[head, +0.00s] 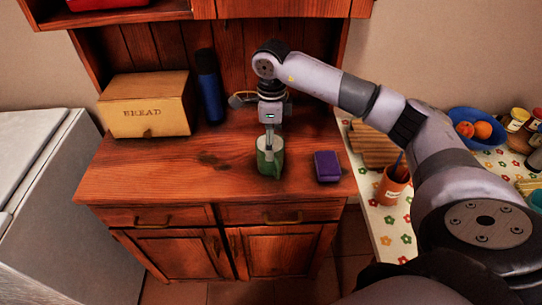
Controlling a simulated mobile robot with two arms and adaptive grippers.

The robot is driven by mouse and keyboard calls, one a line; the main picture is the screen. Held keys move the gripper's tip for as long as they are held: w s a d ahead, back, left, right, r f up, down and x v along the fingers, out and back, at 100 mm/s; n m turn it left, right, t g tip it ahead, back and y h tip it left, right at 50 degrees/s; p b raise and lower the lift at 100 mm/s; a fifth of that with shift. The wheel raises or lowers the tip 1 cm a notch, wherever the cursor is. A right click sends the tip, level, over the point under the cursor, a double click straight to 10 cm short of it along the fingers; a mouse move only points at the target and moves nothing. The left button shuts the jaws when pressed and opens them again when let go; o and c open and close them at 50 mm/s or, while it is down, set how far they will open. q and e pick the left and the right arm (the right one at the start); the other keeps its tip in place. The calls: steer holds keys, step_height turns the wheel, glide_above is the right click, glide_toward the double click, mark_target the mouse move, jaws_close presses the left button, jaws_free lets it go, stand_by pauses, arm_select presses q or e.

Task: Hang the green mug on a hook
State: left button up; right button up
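The green mug (277,167) stands upright on the dark wood cabinet top, near its front edge, with its handle toward me. My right gripper (269,146) points straight down over the mug, with its fingertips at or inside the mug's mouth. The fingers are too small to tell whether they are open or shut on the mug's wall. My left gripper is not in view. I cannot make out a hook in this view.
A wooden bread box (148,104) and a blue bottle (209,87) stand at the back left of the cabinet top (130,172). A purple box (327,166) lies right of the mug. A flowered table (383,222) with an orange pot (391,185) and blue bowl (477,126) is at right.

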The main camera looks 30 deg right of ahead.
steer(key=shift+f, duration=0.5)
steer(key=f+p, duration=0.1)
steer(key=f, duration=0.4)
steer(key=shift+w+p, duration=0.2)
steer(key=shift+p, duration=0.2)
steer(key=shift+r, duration=0.1)
steer(key=shift+c, duration=0.5)
steer(key=c, duration=1.4)
steer(key=shift+c, duration=0.2)
steer(key=shift+d+r, duration=0.1)
steer(key=shift+r, duration=0.4)
step_height(320, 180, up, 19)
steer(key=b, duration=0.1)
steer(key=shift+b, duration=0.35)
